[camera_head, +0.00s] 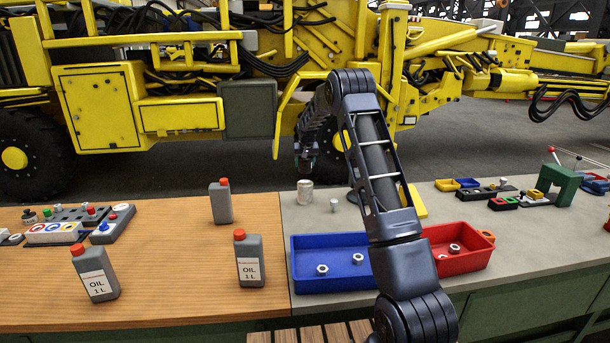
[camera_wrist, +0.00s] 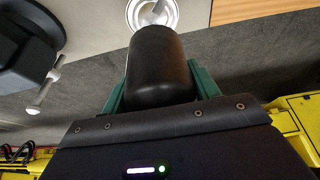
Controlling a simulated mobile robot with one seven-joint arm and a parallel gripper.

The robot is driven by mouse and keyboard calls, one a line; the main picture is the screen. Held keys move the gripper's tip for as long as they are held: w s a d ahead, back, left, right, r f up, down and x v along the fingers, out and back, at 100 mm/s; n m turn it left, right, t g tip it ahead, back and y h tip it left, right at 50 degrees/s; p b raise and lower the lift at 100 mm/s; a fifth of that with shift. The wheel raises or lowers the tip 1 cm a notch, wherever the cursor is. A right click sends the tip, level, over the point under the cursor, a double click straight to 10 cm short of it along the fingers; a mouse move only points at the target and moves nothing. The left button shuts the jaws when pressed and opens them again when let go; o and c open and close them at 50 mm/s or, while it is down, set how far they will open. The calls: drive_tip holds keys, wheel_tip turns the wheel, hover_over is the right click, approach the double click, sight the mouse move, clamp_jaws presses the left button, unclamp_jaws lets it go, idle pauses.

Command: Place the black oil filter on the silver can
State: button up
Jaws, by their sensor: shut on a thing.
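The black oil filter (camera_wrist: 158,65) is a smooth dark cylinder. My gripper (camera_wrist: 155,90) is shut on it, with a green finger on each side. In the head view my gripper (camera_head: 307,161) hangs over the far part of the bench, and I cannot make out the filter clearly there. The silver can (camera_head: 305,191) stands upright on the grey bench top, below my gripper. In the wrist view the can (camera_wrist: 151,12) shows just past the filter's far end, partly hidden by it. A gap between filter and can is hard to judge.
A dark vise-like tool (camera_wrist: 28,45) is close beside the can. A blue tray (camera_head: 330,281) and a red tray (camera_head: 470,262) with nuts stand nearer. Grey oil bottles (camera_head: 250,260) stand on the wooden top (camera_head: 170,285). The yellow machine (camera_head: 140,110) is behind the bench.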

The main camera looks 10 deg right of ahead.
sight(305, 173)
drive_tip(key=shift+f, duration=3)
drive_tip(key=shift+f, duration=0.2)
drive_tip(key=o, duration=1.1)
drive_tip(key=shift+o, duration=0.2)
